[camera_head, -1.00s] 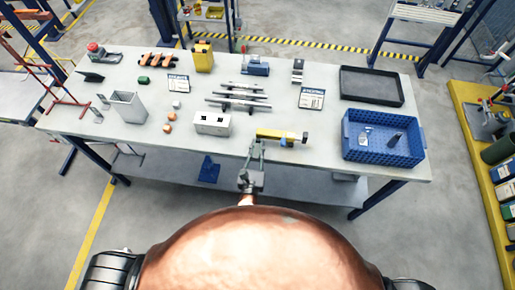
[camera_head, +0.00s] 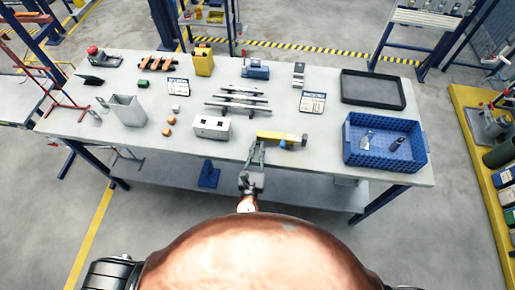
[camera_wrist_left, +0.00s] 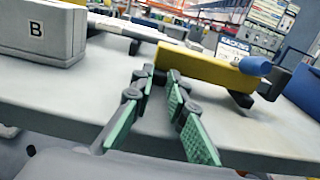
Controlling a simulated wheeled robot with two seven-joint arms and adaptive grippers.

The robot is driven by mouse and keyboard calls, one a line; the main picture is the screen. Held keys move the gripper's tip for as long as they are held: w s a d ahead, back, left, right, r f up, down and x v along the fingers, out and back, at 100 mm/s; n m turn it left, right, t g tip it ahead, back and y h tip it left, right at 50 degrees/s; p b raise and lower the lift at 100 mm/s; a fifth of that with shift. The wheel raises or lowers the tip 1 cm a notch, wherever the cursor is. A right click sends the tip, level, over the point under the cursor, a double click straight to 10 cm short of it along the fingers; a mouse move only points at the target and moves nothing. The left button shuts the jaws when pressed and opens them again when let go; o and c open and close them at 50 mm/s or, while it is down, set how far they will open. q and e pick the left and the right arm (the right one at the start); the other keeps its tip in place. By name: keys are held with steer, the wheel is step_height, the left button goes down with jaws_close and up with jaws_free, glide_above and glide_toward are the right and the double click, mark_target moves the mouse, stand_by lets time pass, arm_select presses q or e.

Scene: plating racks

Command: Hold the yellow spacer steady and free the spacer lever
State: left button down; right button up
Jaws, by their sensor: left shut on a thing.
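The yellow spacer (camera_head: 273,135) lies near the front edge of the table, right of the white block. It also shows in the left wrist view (camera_wrist_left: 205,69). The blue spacer lever (camera_wrist_left: 256,66) is at its right end, with a dark part beside it; in the head view this end is small. My left gripper (camera_head: 259,143) reaches in from the front and is shut on the left part of the spacer. In the left wrist view its green-padded fingers (camera_wrist_left: 164,76) meet the spacer's left end, where the exact contact is hard to see. My right gripper is not in view.
A blue crate (camera_head: 385,159) holding small items stands to the right, with a dark tray (camera_head: 372,89) behind. The table front between spacer and crate is clear.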

arm_select(q)
steer(key=shift+f+b, duration=0.4)
steer(key=shift+f, duration=0.05)
steer(key=c, duration=1.9)
jaws_free()
steer(key=shift+c, duration=0.2)
steer(key=shift+f, duration=0.1)
jaws_close()
